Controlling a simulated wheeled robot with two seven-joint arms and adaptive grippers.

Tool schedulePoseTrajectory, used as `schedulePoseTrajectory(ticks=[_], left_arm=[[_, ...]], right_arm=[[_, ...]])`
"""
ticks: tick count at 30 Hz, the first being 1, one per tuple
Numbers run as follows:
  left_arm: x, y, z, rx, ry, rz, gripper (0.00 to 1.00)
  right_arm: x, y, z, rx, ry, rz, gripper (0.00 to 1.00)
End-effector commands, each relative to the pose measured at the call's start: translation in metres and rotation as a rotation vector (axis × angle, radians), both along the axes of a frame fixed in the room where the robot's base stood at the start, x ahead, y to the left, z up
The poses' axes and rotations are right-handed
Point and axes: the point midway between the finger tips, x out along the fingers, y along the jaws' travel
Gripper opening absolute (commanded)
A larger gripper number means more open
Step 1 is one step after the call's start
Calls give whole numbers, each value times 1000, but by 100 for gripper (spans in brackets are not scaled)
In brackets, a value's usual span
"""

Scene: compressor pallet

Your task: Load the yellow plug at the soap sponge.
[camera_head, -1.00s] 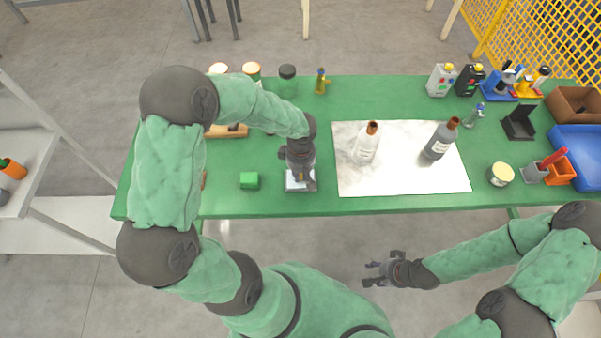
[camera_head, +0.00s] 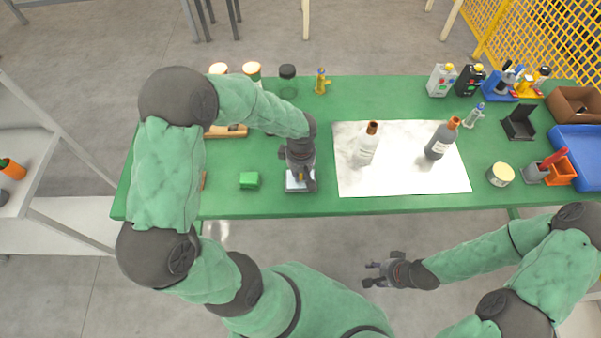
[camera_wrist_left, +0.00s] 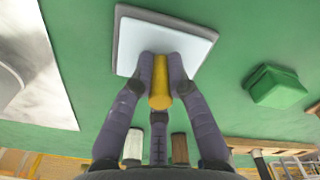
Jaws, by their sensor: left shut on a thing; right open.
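The yellow plug (camera_wrist_left: 160,90) is a small cylinder between the fingers of my left gripper (camera_wrist_left: 161,66), which is shut on it. In the head view my left gripper (camera_head: 300,184) points down over a square pad with a white top and grey rim (camera_head: 291,183); the pad also fills the upper middle of the left wrist view (camera_wrist_left: 135,42). I cannot tell whether the plug touches the pad. A green block (camera_head: 249,180), perhaps the soap sponge, lies left of the pad, apart from it; it also shows in the wrist view (camera_wrist_left: 276,88). My right gripper (camera_head: 376,272) is open and empty, off the table's front edge.
The green table (camera_head: 240,208) holds a white marbled sheet (camera_head: 400,183) with a white bottle (camera_head: 366,150) and a grey bottle (camera_head: 440,142). Several jars stand at the back left. Boxes and a blue tray (camera_head: 585,165) crowd the right end.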

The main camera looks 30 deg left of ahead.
Motion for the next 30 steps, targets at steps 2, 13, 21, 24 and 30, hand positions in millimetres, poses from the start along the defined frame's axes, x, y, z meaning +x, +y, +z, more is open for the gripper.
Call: schedulePoseTrajectory(ticks=[2,13,21,24,30], left_arm=[[-2,-1,1,-1,5,-1,0],[-1,0,26,-1,1,-1,0],[0,0,45,0,0,0,0],[0,0,52,0,0,0,0],[0,0,65,-1,1,-1,0]], right_arm=[[0,0,1,0,0,0,44],[0,0,16,0,0,0,44],[0,0,27,0,0,0,44],[0,0,31,0,0,0,44],[0,0,38,0,0,0,44]])
